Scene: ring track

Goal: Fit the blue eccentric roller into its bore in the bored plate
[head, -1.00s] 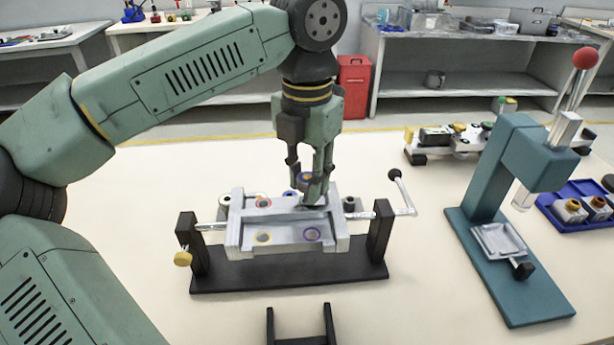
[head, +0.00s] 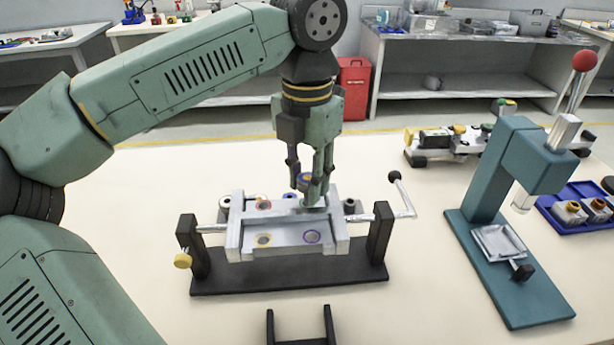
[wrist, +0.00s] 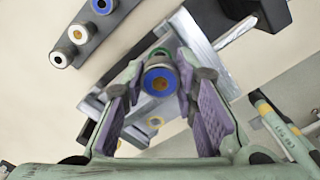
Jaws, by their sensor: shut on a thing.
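My gripper (head: 314,188) is shut on the blue eccentric roller (wrist: 160,80). In the wrist view the roller's blue ring, with a tan centre, faces the camera between the purple finger pads. In the head view a bit of the roller (head: 305,179) shows between the fingers. The bored plate (head: 285,225) is a silver block held between two black posts. My gripper is over its back right part, hiding the bore there. Its other bores have orange-red (head: 263,204), orange (head: 263,239) and purple (head: 311,236) rims. Whether the roller touches the plate cannot be told.
A crank handle (head: 396,190) rises at the plate's right. A teal press (head: 510,220) stands further right, beside a blue tray (head: 580,215). A dark strip (wrist: 90,45) holds several rollers behind the plate. A black forked stand (head: 300,328) is in front.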

